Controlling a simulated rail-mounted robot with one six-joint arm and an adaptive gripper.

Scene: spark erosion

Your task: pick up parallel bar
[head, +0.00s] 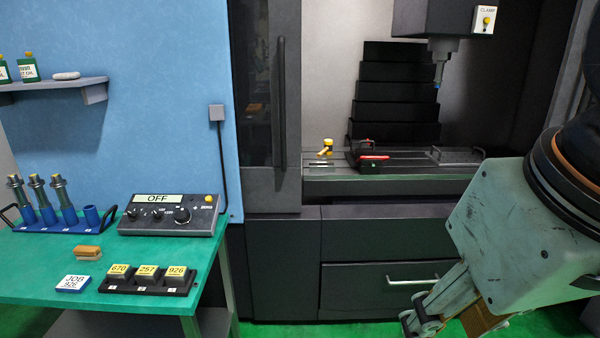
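I cannot single out a parallel bar for certain in the head view. A flat grey metal piece (458,155) lies at the right of the machine bed (400,178), too small to identify. A dark vise-like block with a red part (373,159) sits left of it. My gripper (425,318) is at the lower right, in front of the machine's drawer, pointing down and left. It is well below and in front of the bed. Its fingers are partly cut off by the bottom edge, and I cannot tell whether they are open or what lies between them.
The green table (50,250) at left carries a control box reading OFF (170,215), a blue rack of tool holders (68,222), a tray of numbered blocks (146,284), a JOB 926 block (73,284) and a brown brush (88,253). A spindle (438,72) hangs above the bed.

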